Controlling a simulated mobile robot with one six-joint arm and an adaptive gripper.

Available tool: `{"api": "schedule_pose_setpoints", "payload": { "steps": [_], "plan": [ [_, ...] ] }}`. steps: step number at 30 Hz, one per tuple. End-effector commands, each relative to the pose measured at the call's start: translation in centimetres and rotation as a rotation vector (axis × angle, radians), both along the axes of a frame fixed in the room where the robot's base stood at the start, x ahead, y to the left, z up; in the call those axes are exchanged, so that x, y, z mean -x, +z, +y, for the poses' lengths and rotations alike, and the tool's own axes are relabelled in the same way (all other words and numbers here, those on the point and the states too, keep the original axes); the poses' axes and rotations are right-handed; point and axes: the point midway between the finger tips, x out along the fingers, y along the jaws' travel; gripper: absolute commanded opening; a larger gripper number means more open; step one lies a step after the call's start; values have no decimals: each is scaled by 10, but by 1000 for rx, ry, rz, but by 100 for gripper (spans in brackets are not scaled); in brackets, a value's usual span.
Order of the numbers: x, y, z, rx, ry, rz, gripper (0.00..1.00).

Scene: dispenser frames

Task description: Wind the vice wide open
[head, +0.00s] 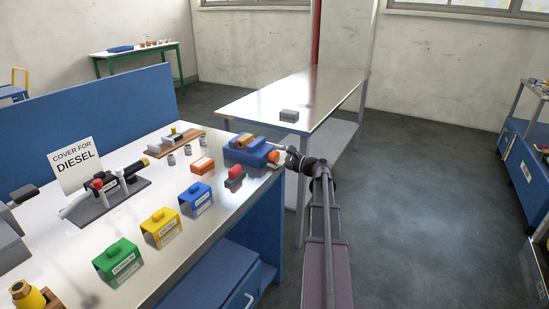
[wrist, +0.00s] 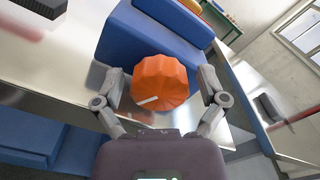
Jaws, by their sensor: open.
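The blue vice (head: 246,150) stands at the far right corner of the workbench in the head view. An orange ribbed knob (wrist: 160,83) with a white mark sits on the near end of the blue vice body (wrist: 150,37) in the wrist view. My gripper (wrist: 163,88) is open, with one finger on each side of the knob. Whether the fingers touch it I cannot tell; gaps seem to show. In the head view my gripper (head: 285,160) is at the knob from the right. How far apart the vice jaws stand is not clear.
Green (head: 118,262), yellow (head: 161,229) and blue (head: 196,199) labelled covers line the bench front. A red and grey item (head: 235,179) lies close to the vice. A metal table (head: 310,92) with a small grey block (head: 289,116) stands behind.

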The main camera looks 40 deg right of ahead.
Motion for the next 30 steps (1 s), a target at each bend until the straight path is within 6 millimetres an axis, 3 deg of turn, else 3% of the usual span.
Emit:
{"api": "schedule_pose_setpoints", "payload": {
  "steps": [14,30],
  "plan": [
    [1,-1,0,-85,0,39,100],
    [0,0,-2,-409,1,172,100]
  ]
}}
